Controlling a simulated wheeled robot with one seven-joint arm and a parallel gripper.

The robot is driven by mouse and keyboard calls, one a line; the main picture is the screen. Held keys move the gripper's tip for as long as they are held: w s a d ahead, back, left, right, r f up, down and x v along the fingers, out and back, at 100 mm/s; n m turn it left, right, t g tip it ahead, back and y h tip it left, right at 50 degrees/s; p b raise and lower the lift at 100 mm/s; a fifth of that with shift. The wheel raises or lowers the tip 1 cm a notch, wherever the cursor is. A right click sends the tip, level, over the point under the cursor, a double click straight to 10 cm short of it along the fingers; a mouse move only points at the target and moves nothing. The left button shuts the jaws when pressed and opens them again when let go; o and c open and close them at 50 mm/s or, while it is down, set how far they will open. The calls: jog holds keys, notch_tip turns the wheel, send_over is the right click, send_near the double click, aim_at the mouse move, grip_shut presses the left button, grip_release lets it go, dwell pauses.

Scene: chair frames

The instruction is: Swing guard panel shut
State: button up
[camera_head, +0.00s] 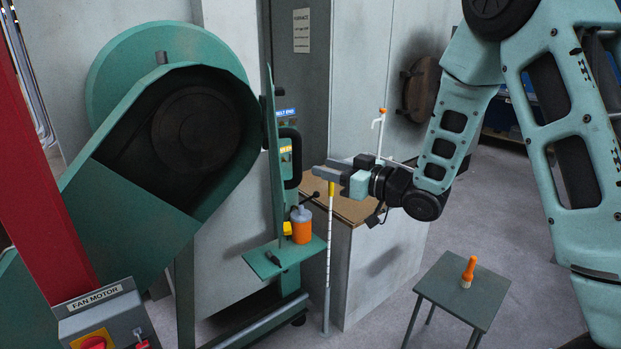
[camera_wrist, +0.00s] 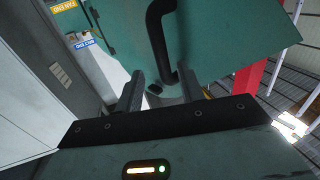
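The guard panel (camera_head: 274,160) is a thin green plate, seen nearly edge-on in the head view. It stands swung away from the green housing (camera_head: 130,200), whose dark opening shows a round pulley (camera_head: 193,130). A black bar handle (camera_head: 293,152) is on the panel's right side. My gripper (camera_head: 323,173) is to the right of the handle, pointing toward it. In the wrist view the panel (camera_wrist: 220,38) fills the top, with the handle (camera_wrist: 157,35) beyond my gripper (camera_wrist: 160,75). The fingers are apart with nothing held; whether they touch the handle is unclear.
An orange bottle (camera_head: 301,226) stands at the green shelf (camera_head: 262,262) below the panel. A striped upright rod (camera_head: 328,265) rises just below my gripper. A stool (camera_head: 455,292) with an orange-handled brush (camera_head: 469,270) stands at lower right. A motor box (camera_head: 105,322) is at lower left.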

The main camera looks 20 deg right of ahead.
aim_at(301, 161)
jog(key=p+x, duration=0.2)
jog(key=x, duration=0.5)
jog(key=shift+w+a+r, duration=0.15)
jog(key=shift+w+a, duration=0.05)
jog(key=shift+a, duration=0.05)
jog(key=shift+w, duration=0.2)
jog(key=c, duration=0.8)
